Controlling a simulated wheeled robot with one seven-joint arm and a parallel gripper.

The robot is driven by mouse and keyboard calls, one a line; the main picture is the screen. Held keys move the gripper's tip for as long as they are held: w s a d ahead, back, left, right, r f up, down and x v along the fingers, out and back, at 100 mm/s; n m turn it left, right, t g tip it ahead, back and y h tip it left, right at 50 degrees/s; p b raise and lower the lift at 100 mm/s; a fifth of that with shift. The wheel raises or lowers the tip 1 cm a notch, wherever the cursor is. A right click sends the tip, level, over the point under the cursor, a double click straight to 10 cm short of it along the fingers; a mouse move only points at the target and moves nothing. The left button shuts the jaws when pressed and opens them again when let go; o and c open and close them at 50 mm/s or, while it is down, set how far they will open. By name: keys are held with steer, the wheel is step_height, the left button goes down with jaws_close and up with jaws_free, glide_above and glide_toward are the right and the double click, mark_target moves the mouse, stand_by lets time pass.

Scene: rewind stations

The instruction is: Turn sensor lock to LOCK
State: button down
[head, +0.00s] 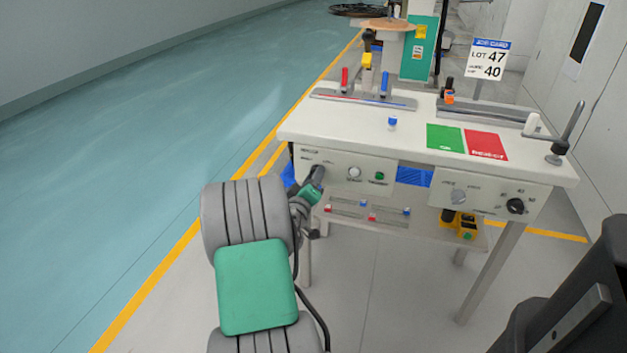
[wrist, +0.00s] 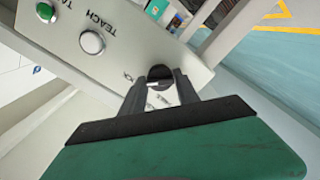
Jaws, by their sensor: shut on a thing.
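The sensor lock knob (wrist: 158,73) is a dark round knob on the pale front panel (wrist: 62,28). My gripper (wrist: 160,84) is shut on it, one black finger on each side. In the head view my gripper (head: 318,176) reaches the left end of the table's front panel (head: 335,164) and covers the knob. The knob's lettering is mostly hidden by the fingers, so I cannot read which way it points.
A white button (wrist: 92,42) marked TEACH and a green button (wrist: 45,12) sit beside the knob. A black dial (head: 515,206) is on the panel's right part. A lower shelf (head: 345,211) carries small red and blue pieces. Open floor (head: 130,140) lies left.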

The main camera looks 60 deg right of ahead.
stand_by(0.3)
steer(key=c, duration=0.9)
jaws_free()
steer(key=shift+c, duration=0.2)
steer(key=s+a, duration=0.1)
steer(key=a, duration=0.6)
steer(key=shift+s+a, duration=0.15)
steer(key=shift+a, duration=0.2)
